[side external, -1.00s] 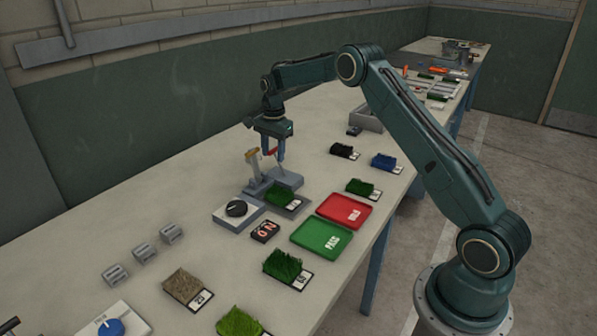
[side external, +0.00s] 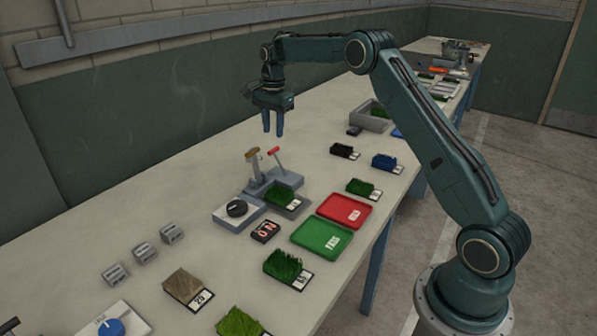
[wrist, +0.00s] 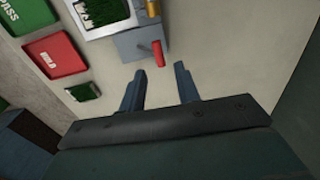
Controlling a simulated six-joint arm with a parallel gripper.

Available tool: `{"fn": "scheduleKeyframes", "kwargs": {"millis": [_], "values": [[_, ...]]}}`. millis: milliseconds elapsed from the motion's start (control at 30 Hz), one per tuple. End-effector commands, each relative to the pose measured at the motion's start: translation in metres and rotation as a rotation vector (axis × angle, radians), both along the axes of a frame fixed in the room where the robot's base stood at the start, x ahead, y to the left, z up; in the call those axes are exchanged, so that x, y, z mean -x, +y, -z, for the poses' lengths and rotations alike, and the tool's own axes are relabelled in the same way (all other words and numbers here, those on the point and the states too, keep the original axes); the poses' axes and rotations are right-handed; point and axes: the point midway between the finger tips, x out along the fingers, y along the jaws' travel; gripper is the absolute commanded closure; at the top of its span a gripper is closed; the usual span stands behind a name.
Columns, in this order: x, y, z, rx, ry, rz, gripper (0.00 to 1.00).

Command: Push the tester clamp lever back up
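The tester (side external: 288,181) is a grey block with a turf sample (side external: 281,194) on its front part. Its clamp lever is a thin grey rod with a red handle (side external: 274,150); it stands up, leaning a little to the left. The red handle also shows in the wrist view (wrist: 158,54), just beyond my fingertips. My gripper (side external: 273,134) is above and behind the lever, fingers pointing down, apart from it. Its two fingers (wrist: 157,76) are spread with nothing between them.
A post with a tan top (side external: 252,154) stands left of the lever. Red (side external: 345,221) and green (side external: 322,251) trays lie to the right. Several turf samples are spread around. The bench behind the tester is clear.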

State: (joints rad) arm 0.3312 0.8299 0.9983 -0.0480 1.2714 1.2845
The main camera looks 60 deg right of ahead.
Motion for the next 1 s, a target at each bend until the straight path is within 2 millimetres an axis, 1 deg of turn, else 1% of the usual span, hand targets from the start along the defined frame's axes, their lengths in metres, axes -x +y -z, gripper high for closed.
{"fn": "scheduleKeyframes", "kwargs": {"millis": [33, 200, 400, 533, 867, 1000], "values": [[0.0, 0.0, -0.01, 0.001, -0.004, 0.001, 0.68], [0.002, 0.0, -0.035, 0.0, -0.002, 0.0, 0.68], [0.003, 0.0, -0.053, 0.0, -0.001, 0.001, 0.68], [0.003, 0.0, -0.057, 0.0, 0.001, 0.001, 0.68], [0.003, 0.0, -0.058, 0.0, 0.001, 0.0, 0.68], [0.005, 0.003, -0.062, 0.002, -0.004, -0.014, 0.68]]}}
